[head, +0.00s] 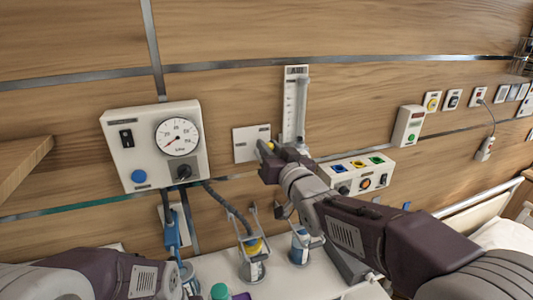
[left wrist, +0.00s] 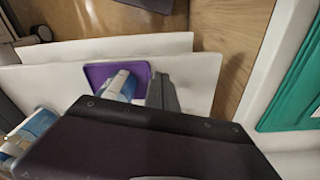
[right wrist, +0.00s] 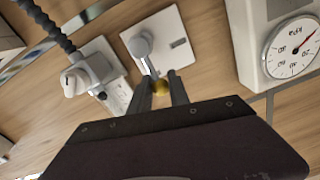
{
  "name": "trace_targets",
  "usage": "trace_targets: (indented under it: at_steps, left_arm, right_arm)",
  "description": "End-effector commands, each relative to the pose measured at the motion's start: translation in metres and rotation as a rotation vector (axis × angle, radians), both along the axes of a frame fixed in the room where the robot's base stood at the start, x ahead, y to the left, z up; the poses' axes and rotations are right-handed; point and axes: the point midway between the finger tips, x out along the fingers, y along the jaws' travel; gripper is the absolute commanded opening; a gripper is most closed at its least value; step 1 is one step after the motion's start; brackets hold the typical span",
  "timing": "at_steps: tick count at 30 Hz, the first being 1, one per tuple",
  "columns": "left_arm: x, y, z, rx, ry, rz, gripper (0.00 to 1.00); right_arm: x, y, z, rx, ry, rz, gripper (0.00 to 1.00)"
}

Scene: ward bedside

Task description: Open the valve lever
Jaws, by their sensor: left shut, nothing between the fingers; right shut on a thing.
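The valve's white square wall plate (head: 243,153) is right of the gauge box. The right wrist view shows the plate (right wrist: 177,33) with a grey round pivot and a short lever (right wrist: 149,66) ending in a brass-coloured knob (right wrist: 160,88). My right gripper (head: 264,152) is at the plate, its fingers (right wrist: 161,92) shut on the lever's knob end. In the head view the gripper hides most of the lever. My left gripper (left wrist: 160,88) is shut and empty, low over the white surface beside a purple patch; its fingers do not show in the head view.
A gauge box (head: 148,181) with a dial and hose is left of the plate. A flowmeter tube (head: 290,105) is just right of it, above a control box (head: 352,168). Blue-labelled canisters (head: 299,250) stand below. A wooden shelf edge (head: 22,170) juts in at left.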

Motion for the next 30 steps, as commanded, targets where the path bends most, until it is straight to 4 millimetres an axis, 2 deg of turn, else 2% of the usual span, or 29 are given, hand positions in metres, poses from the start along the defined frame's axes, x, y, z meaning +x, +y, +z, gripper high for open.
trace_targets:
  at_steps: [4,5,6,7,18,28,29,30]
  left_arm:
    - [0.000,0.000,0.001,0.000,0.000,0.000,0.00]
    - [0.000,0.000,0.001,0.000,0.000,0.000,0.00]
    - [0.000,0.000,0.001,0.000,0.000,0.000,0.00]
    - [0.000,0.000,0.001,0.000,0.000,0.000,0.00]
    - [0.000,0.000,-0.002,0.000,0.000,0.000,0.00]
    - [0.000,0.000,-0.019,0.000,0.000,0.000,0.00]
    - [0.000,0.000,-0.017,0.000,0.000,0.000,0.00]
    - [0.000,0.000,-0.008,0.000,0.000,0.000,0.00]
  right_arm:
    - [0.000,0.000,-0.001,-0.002,0.004,0.000,0.00]
    - [0.000,0.000,-0.001,-0.002,0.004,0.000,0.28]
    - [0.000,0.000,-0.001,-0.002,0.004,0.000,0.39]
    - [0.000,0.000,-0.001,-0.002,0.004,0.000,0.44]
    - [-0.005,-0.002,-0.001,-0.003,0.001,-0.001,0.44]
    - [-0.063,-0.023,-0.002,-0.002,-0.002,0.000,0.44]
    - [-0.068,-0.025,-0.001,-0.003,-0.001,-0.001,0.44]
    - [-0.073,-0.027,0.003,-0.003,0.002,-0.002,0.44]
